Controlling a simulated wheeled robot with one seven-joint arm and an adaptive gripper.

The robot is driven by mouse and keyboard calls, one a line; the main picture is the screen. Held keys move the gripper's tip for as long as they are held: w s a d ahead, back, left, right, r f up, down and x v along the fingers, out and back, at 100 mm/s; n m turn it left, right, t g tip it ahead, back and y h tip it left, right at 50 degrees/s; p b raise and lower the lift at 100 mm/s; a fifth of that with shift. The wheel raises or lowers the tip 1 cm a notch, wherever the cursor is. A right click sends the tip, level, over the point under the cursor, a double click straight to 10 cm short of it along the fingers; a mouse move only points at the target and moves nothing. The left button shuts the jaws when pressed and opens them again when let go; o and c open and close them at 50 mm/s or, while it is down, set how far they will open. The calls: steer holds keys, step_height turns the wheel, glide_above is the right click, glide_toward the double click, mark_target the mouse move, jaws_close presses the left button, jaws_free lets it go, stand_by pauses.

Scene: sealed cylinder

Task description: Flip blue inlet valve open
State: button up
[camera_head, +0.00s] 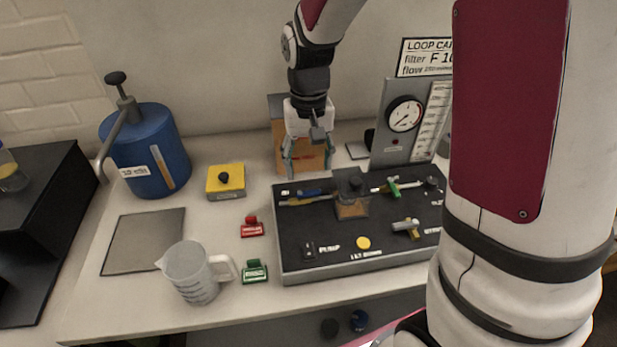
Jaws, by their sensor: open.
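The blue inlet valve (310,192) is a small blue handle at the back left of the black panel (325,230). It lies roughly in line with a brass-coloured pipe (305,201) that runs toward the clear block in the panel's middle. My gripper (307,165) points down behind and above the blue valve, in front of a brown box. Its fingers are apart and nothing shows between them. I cannot tell the exact height of the fingertips over the panel, but they look apart from the valve.
A green-handled valve (394,187) and a yellow-handled valve (406,226) sit on the panel's right. A gauge board (404,115) stands behind. Left are a yellow box (226,180), red tag (252,228), green tag (255,271), beaker (192,275) and blue tank (160,150).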

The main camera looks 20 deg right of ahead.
steer(key=shift+r, duration=2.4)
steer(key=s+r+t, duration=0.1)
steer(key=s+r, duration=0.2)
steer(key=s, duration=0.3)
steer(key=s+r+n+t, duration=0.1)
steer(key=s+r+t, duration=0.1)
steer(key=s+r, duration=0.2)
steer(key=s+r+n+t, duration=0.1)
steer(key=s+r, duration=0.3)
steer(key=s, duration=0.6)
steer(key=shift+t, duration=0.6)
steer(key=shift+r, duration=0.1)
